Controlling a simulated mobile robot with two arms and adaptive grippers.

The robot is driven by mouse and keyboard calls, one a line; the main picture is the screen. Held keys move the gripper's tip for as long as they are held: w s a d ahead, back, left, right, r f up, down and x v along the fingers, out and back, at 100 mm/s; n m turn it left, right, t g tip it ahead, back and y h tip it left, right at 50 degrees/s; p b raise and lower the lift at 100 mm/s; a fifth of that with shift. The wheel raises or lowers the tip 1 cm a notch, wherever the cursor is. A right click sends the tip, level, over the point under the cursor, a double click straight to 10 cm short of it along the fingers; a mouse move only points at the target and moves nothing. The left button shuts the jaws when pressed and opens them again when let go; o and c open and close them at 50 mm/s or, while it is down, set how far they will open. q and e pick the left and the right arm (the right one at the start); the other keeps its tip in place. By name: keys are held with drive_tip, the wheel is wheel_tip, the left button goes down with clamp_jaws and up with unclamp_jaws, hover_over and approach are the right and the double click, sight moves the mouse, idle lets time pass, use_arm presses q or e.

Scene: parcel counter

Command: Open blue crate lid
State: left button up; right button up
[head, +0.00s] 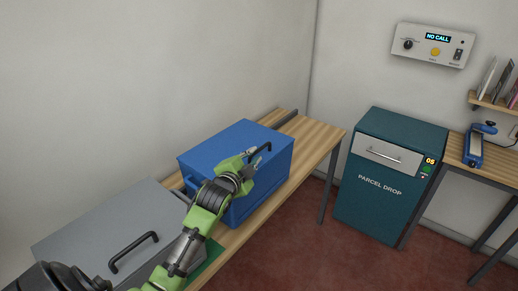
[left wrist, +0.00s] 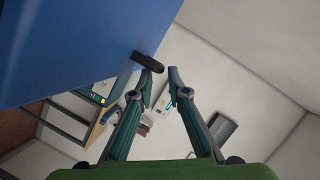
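The blue crate (head: 262,190) stands on the wooden counter in the head view, and its blue lid (head: 220,147) looks shut. A black handle (head: 264,149) sits on the lid near its right edge. In the left wrist view the blue crate (left wrist: 80,45) fills the upper left, and the end of the black handle (left wrist: 147,63) shows near one fingertip. My left gripper (head: 257,157) is at the handle, partly hiding it. Its fingers (left wrist: 160,70) are apart with nothing clearly between them. Whether a finger touches the handle I cannot tell. My right gripper is not in view.
A grey lidded box (head: 95,225) with a black handle stands nearer on the counter, left of the blue crate. A green mat (head: 207,262) lies partly under my arm. The teal parcel drop cabinet (head: 385,190) stands right, beyond a floor gap.

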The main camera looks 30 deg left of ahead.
sight(257, 152)
use_arm(q)
drive_tip(key=x, duration=0.3)
drive_tip(key=shift+w, duration=0.35)
drive_tip(key=shift+p+x, duration=0.35)
drive_tip(key=shift+x, duration=0.65)
drive_tip(key=shift+f, duration=0.1)
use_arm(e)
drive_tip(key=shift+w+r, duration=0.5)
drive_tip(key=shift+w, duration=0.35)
use_arm(q)
drive_tip(key=shift+s, duration=0.1)
drive_tip(key=shift+c, duration=0.4)
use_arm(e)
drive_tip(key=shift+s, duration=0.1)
use_arm(q)
clamp_jaws()
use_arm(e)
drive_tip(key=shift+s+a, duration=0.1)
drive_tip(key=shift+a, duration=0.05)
